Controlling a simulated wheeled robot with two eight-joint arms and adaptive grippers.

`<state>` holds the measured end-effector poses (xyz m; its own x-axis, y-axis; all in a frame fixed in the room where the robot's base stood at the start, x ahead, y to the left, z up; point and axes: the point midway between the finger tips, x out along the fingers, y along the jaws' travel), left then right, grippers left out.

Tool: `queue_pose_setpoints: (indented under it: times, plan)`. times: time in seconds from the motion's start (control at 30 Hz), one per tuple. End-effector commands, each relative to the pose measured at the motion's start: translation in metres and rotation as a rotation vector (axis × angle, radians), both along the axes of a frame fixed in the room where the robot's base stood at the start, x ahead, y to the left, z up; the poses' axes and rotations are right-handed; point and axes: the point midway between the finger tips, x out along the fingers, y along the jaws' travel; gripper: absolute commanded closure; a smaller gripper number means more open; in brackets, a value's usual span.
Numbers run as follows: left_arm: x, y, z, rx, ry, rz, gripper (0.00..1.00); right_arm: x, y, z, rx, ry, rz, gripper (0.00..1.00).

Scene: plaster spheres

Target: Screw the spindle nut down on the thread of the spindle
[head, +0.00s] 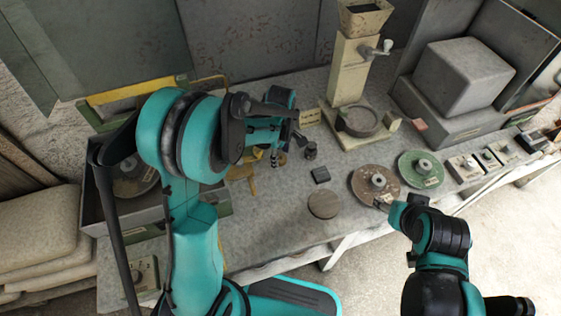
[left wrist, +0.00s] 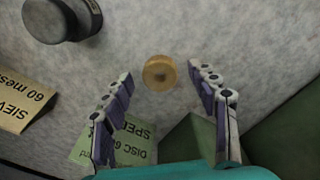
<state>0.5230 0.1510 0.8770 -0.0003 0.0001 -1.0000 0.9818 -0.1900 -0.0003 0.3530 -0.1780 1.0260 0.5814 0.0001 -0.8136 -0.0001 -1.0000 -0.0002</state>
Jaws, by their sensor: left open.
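A small round brass piece (left wrist: 160,72), which looks like the spindle nut, lies on the grey bench top in the left wrist view. It lies ahead of and between the spread fingers of my left gripper (left wrist: 168,85), apart from both. In the head view my left gripper (head: 276,153) points down at the bench and partly hides this spot. My right gripper (head: 385,204) is beside the brown disc (head: 363,193); whether its fingers are open is unclear. I cannot tell for certain which part is the spindle; its thread is not distinguishable.
A green disc (head: 418,178) lies right of the brown one. A dark knob (left wrist: 58,20) stands close to the brass piece. A cream stand (head: 347,72) rises behind. Cards lie near the left gripper.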

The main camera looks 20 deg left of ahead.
Motion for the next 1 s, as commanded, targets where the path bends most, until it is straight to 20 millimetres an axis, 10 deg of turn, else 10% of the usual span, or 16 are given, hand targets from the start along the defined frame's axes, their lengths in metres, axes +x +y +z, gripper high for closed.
queue_pose_setpoints:
  times: [0.23,0.47,1.0]
  plan:
    - [0.0,0.0,-0.003,0.0,0.0,0.0,0.41,0.0,0.0,-0.001,0.0,0.0,0.0,0.4]
    - [0.0,0.0,-0.003,0.0,0.0,0.0,1.0,0.0,0.0,-0.001,0.0,0.0,0.0,0.4]
    - [0.0,0.0,0.018,0.0,0.0,0.0,1.0,0.0,0.0,0.009,0.0,0.0,0.0,0.4]
